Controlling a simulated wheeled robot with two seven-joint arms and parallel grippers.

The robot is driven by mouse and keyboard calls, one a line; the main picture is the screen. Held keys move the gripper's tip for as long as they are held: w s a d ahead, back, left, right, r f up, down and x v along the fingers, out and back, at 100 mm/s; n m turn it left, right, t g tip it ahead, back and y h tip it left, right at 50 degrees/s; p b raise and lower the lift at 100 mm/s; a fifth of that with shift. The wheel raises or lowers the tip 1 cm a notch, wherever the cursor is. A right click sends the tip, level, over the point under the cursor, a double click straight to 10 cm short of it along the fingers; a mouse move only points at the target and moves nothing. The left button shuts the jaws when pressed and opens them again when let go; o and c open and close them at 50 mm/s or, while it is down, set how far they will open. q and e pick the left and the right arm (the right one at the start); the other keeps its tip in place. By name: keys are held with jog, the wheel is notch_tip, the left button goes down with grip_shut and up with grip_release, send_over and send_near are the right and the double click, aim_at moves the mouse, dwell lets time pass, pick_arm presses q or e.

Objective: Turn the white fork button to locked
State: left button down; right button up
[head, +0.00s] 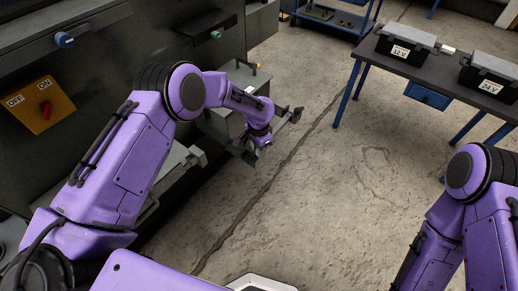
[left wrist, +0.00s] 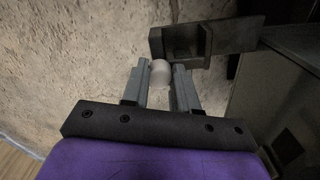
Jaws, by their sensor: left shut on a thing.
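The white fork button (left wrist: 160,72) shows in the left wrist view as a small pale rounded piece between the two grey fingers of my left gripper (left wrist: 159,82). The fingers are shut on it. A dark grey bracket (left wrist: 222,37) lies just beyond the fingertips. In the head view my left gripper (head: 262,141) is low beside the grey metal fork part (head: 286,117), in front of the dark enclosure. The button's marking and turned position cannot be read. My right arm shows at the right of the head view, but its gripper is out of frame.
The dark enclosure on the left carries an orange OFF/ON switch plate (head: 39,104), a blue knob (head: 64,40) and a green knob (head: 215,35). A table at the right bears 12 V (head: 402,47) and 24 V (head: 490,78) cases. The middle floor (head: 290,205) is clear.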

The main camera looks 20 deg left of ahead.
dwell(0.3)
pick_arm(q)
jog(key=c, duration=0.9)
grip_release()
jog(key=shift+o, duration=0.2)
notch_tip(320, 180, up, 10)
jog(key=shift+r, duration=0.25)
